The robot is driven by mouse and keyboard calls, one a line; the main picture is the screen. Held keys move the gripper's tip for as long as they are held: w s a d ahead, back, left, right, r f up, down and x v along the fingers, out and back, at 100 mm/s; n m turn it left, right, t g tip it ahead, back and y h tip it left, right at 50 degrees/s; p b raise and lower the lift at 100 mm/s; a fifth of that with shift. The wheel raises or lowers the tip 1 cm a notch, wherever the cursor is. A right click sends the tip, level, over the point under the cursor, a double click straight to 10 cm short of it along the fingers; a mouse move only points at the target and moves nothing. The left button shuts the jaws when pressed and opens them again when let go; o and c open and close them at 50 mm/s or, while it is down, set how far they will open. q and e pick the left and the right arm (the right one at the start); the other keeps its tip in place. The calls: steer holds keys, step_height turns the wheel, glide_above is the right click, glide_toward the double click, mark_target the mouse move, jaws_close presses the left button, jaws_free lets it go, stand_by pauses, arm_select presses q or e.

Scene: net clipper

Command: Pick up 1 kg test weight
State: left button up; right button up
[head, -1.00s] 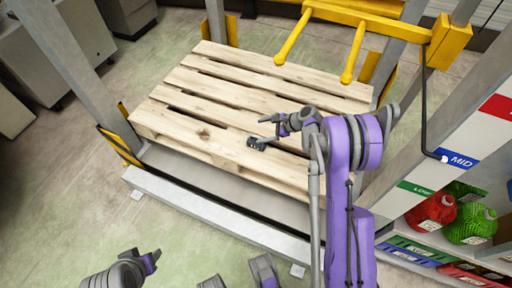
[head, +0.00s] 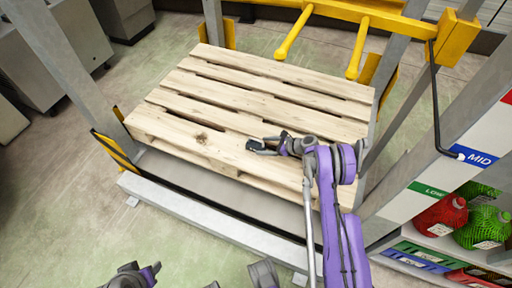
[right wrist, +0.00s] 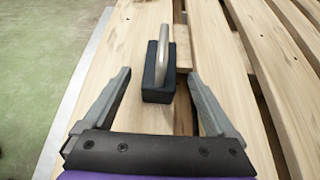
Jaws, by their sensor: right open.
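The 1 kg test weight (right wrist: 160,74) is a dark rectangular block with a pale metal handle. In the right wrist view it rests on the wooden pallet boards, upper middle, between and just beyond the fingertips. My right gripper (right wrist: 158,80) is open, its two grey fingers apart on either side, not touching the block. In the head view my right gripper (head: 262,146) is low over the pallet (head: 190,117); I cannot make out the weight there. Grey and purple parts of mine show at the bottom edge, but the left gripper's jaws cannot be made out.
Yellow fork-like bars (head: 358,48) stand over the pallet's far side. Grey uprights and a white front beam (head: 200,215) frame it. A shelf at right holds red (head: 440,214) and green (head: 483,226) netted items. The pallet top around my right gripper looks clear.

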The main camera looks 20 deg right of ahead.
mark_target(259, 145)
steer(key=x, duration=0.5)
steer(key=shift+r, duration=0.1)
jaws_close()
steer(key=shift+r, duration=0.15)
